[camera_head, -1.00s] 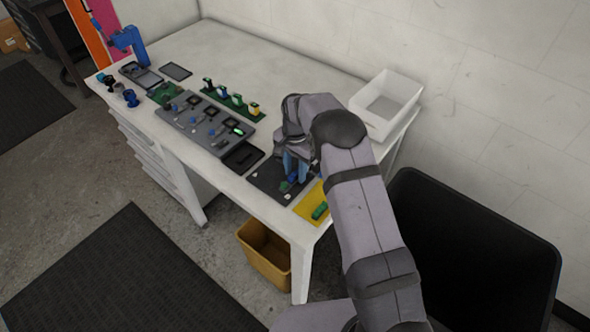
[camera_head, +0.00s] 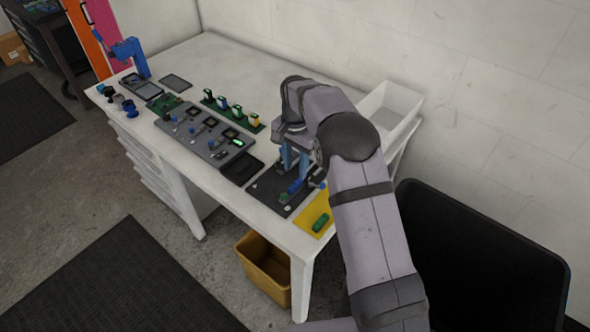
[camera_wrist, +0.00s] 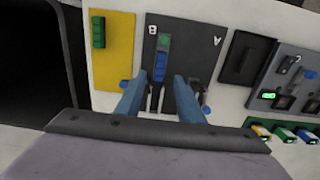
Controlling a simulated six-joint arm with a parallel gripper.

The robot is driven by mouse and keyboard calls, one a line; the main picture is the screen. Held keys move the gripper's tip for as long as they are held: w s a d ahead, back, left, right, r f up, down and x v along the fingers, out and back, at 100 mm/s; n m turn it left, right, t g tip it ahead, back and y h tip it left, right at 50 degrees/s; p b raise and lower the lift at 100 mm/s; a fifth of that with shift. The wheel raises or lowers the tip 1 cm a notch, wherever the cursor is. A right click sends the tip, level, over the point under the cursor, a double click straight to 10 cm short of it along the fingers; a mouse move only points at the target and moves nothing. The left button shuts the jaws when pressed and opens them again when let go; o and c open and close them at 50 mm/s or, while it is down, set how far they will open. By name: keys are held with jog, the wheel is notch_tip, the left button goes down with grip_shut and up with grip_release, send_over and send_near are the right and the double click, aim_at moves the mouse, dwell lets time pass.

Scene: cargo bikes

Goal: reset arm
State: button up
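My gripper (camera_head: 293,157) has blue fingers pointing down above the dark mat on the near right part of the white table (camera_head: 262,82). In the wrist view my gripper (camera_wrist: 161,95) is open, its two fingers apart with nothing held between them. The dark mat (camera_wrist: 181,30) bears the letters A and B. A blue piece with a green end (camera_wrist: 161,62) lies in the B strip, just ahead of the fingers. Dark parts lie near the fingertips and are partly hidden.
A yellow mat with a green block (camera_head: 320,222) lies at the table's near corner. A white bin (camera_head: 388,106) stands at the back right. A grey panel (camera_head: 207,132) with several small parts lies to the left. An ochre bin (camera_head: 264,267) is on the floor.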

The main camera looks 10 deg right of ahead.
jog(key=s+d+r+n, duration=0.1)
jog(key=s+d+n, duration=0.1)
jog(key=s, duration=0.8)
jog(key=s+d+r+n, duration=0.1)
jog(key=s+d+n, duration=0.2)
jog(key=s, duration=0.8)
jog(key=s+d+r+n, duration=0.1)
jog(key=s+n, duration=0.3)
jog(key=s, duration=0.6)
jog(key=shift+s+d, duration=0.3)
jog(key=shift+d, duration=0.35)
